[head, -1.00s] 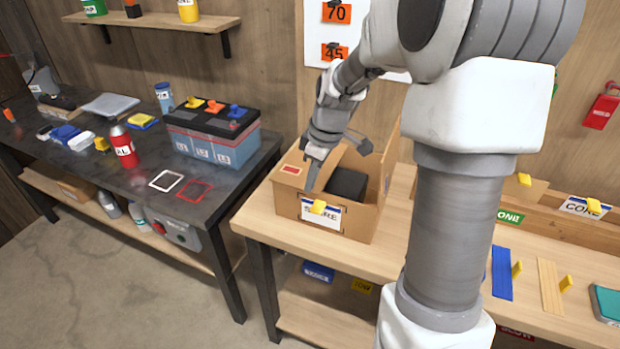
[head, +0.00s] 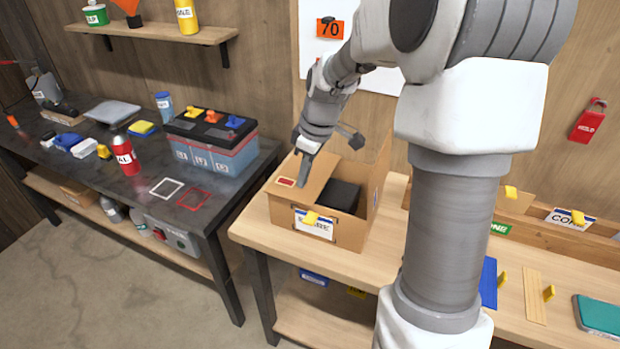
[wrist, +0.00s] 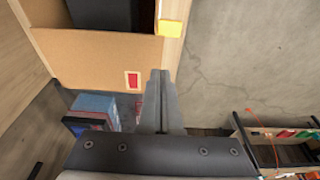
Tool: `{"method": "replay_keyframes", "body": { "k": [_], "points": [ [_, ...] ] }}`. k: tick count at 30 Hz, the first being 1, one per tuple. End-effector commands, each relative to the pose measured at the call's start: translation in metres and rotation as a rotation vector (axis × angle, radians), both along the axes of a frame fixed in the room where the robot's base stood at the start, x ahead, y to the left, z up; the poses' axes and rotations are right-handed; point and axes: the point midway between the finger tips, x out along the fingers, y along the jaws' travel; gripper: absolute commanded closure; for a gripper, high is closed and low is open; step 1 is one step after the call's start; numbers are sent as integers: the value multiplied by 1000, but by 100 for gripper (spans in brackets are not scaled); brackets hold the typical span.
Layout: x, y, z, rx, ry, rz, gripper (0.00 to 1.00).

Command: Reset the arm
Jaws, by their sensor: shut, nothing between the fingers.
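My gripper (head: 303,182) hangs over the left part of an open cardboard box (head: 350,238) in the head view, its fingers in front of the box's flap. In the wrist view the fingers (wrist: 160,76) lie together, shut and empty, beside the cardboard flap (wrist: 100,62) with a red mark. Whether they touch the flap I cannot tell. A black block (head: 342,195) sits inside the box. A white label (head: 315,224) with a yellow clip is on the box front; its text is partly covered.
The box stands on a wooden bench (head: 258,228). Left of it, a dark bench (head: 135,198) carries a battery (head: 213,155), a red bottle (head: 124,155) and smaller items. A shelf (head: 150,30) and a red lock (head: 588,122) are on the wall. Floor shows at lower left.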

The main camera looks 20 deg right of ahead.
Motion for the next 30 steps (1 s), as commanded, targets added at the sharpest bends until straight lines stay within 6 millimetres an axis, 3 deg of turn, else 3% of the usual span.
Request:
{"method": "replay_keyframes", "body": {
  "k": [1,6,12,18,30],
  "points": [
    [-3,-4,15,-3,-4,-2,100],
    [-14,-15,51,-2,-5,-2,100],
    [-23,-24,81,-1,-3,-1,100],
    [-27,-27,92,0,0,0,100],
    [-27,-27,92,0,0,1,100]
  ]
}}
